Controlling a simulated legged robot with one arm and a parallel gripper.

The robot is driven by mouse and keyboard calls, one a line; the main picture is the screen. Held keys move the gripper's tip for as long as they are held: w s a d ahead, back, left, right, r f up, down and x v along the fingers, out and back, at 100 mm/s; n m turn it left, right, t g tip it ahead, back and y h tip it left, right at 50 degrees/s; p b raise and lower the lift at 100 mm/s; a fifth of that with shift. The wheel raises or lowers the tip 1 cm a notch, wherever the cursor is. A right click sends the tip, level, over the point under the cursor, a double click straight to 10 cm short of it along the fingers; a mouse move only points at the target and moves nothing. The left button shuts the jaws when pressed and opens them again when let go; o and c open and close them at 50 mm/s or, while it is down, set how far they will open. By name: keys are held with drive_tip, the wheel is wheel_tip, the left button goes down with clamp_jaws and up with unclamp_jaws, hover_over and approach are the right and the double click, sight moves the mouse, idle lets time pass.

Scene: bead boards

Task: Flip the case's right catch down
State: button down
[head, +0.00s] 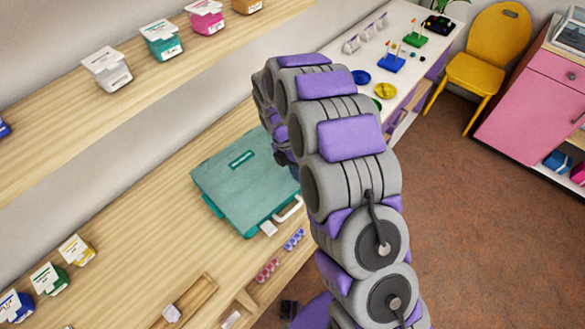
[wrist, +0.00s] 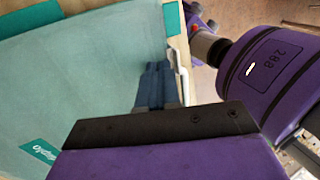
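The teal case (head: 238,188) lies closed on the wooden worktop, lid up. Its white handle (head: 289,211) is on the front edge, and a white catch (head: 268,228) sits left of it. The right catch is hidden behind my arm in the head view. In the wrist view the lid (wrist: 85,75) fills the left, with a white fitting (wrist: 179,68) along its edge; I cannot tell whether it is handle or catch. My gripper (wrist: 154,78) shows dark blue fingers close together, seemingly shut and empty, over the case's edge. In the head view my arm hides it.
Small bead tubs, including a teal one (head: 162,41), stand on the shelf above. Pink beads (head: 267,271) and purple beads (head: 293,239) lie before the case, near a wooden tray (head: 187,299). A yellow chair (head: 489,60) stands at the back right; the brown floor is open.

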drive_tip(key=shift+s+d, duration=0.1)
drive_tip(key=shift+d, duration=0.05)
idle(0.3)
drive_tip(key=shift+s+d+r+y+p, duration=0.1)
drive_tip(key=shift+d+r+y+p, duration=0.05)
drive_tip(key=shift+y+p, duration=0.15)
drive_tip(key=shift+t, duration=0.3)
drive_tip(key=shift+s+y+p, duration=0.15)
drive_tip(key=shift+y+p, duration=0.15)
drive_tip(key=shift+p, duration=0.05)
drive_tip(key=shift+d+r+t+y, duration=0.1)
drive_tip(key=shift+d+t+y, duration=0.15)
drive_tip(key=shift+t, duration=0.25)
